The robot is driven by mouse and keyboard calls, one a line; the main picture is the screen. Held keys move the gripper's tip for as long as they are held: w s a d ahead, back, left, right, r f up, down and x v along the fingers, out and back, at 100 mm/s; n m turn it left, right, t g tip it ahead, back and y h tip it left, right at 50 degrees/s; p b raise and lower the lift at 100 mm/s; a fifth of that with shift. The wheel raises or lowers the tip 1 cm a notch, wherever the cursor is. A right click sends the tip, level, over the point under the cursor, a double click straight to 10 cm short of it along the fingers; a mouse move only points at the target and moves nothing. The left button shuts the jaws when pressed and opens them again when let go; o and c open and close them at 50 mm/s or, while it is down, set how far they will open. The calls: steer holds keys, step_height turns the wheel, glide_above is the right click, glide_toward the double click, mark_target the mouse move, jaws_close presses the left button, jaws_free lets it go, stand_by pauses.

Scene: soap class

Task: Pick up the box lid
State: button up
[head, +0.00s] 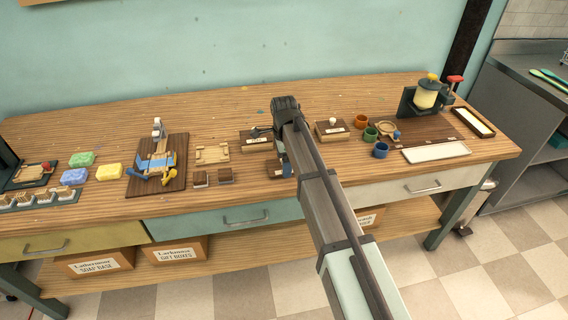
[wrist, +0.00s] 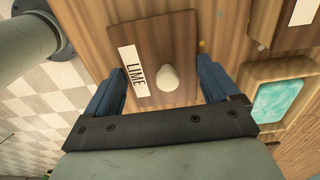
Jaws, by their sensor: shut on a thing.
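The box lid (wrist: 154,38) is a flat brown wooden board with a white round knob and a white "LIME" label. It fills the space between the two blue fingers of my gripper (wrist: 160,86) in the wrist view. My gripper is shut on the lid across its sides, with the knob between the fingers. In the head view my gripper (head: 283,168) is low over the front middle of the bench, and my arm hides most of the lid there. I cannot tell whether the lid still rests on something.
A wooden box with a white knob (head: 332,129) stands right of my arm, and a labelled box (head: 257,141) stands left. Small coloured cups (head: 371,134) lie further right. In the wrist view a wooden frame with teal content (wrist: 278,103) is close at right.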

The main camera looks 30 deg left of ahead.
step_height(320, 180, up, 8)
steer(key=shift+r, duration=0.25)
steer(key=shift+w+r, duration=0.1)
steer(key=shift+r, duration=0.25)
steer(key=shift+w+d+r, duration=0.15)
steer(key=shift+w+d, duration=0.1)
steer(key=w+a, duration=0.3)
steer(key=w, duration=0.4)
steer(key=w+a, duration=0.3)
steer(key=w, duration=0.4)
steer(key=shift+w+d+f, duration=0.1)
steer(key=shift+d+f, duration=0.05)
steer(key=shift+f, duration=1.2)
steer(key=shift+d+f, duration=0.1)
steer(key=shift+f, duration=1.2)
steer(key=shift+f, duration=0.55)
steer(key=o, duration=0.8)
